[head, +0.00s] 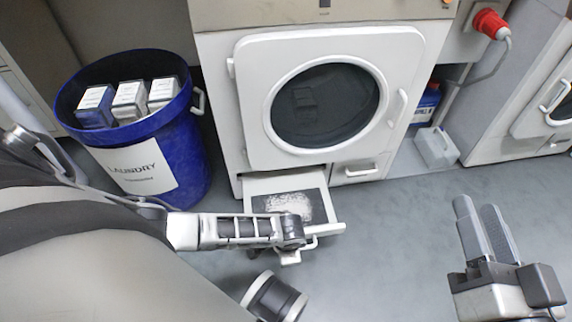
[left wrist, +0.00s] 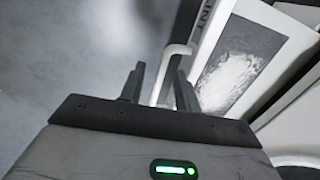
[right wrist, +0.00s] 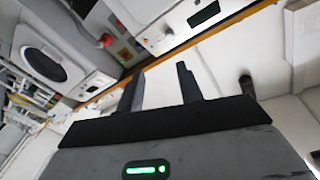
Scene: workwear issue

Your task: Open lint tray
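The lint tray (head: 335,229) is a white drawer low on the front of the white dryer. It stands pulled out, with grey-white lint on its dark screen (head: 290,205). The tray front and its white bar handle (left wrist: 170,65) also show in the left wrist view. My left gripper (left wrist: 160,85) is open at the handle, with the bar running between its fingers; I cannot tell whether they touch it. In the head view my left arm partly covers the tray front and handle. My right gripper (head: 476,203) is open and empty over the floor at the right.
The dryer's round door (head: 325,105) is shut above the tray. A blue laundry bin (head: 185,150) with several boxes stands at the left. A white jug (head: 435,147) and a blue container (head: 425,104) stand right of the dryer. The grey floor in front is clear.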

